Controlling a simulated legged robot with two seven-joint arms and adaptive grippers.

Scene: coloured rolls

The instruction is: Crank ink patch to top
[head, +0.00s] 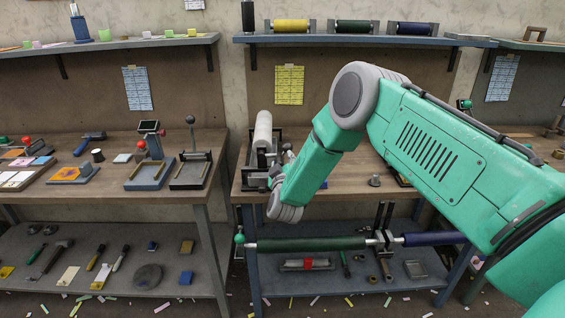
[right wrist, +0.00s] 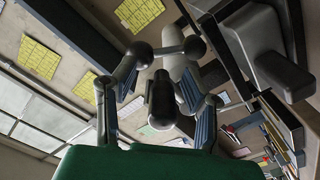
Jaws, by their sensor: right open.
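A press with a pale white roller (head: 263,131) in a dark frame stands at the left end of the middle bench. The roller also shows in the right wrist view (right wrist: 178,62). No ink patch can be made out on it. My right gripper (head: 277,172) is at the near right side of the press. In the right wrist view my right gripper (right wrist: 160,95) is open, its blue-padded fingers on either side of a black knob (right wrist: 162,100), apparently the crank handle. Whether they touch it I cannot tell. My left gripper is out of view.
My green arm covers much of the right. A shelf above holds yellow, green and blue rolls (head: 355,27). Under the bench a long green roller (head: 310,244) lies across the front. A left bench (head: 110,160) carries several tools.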

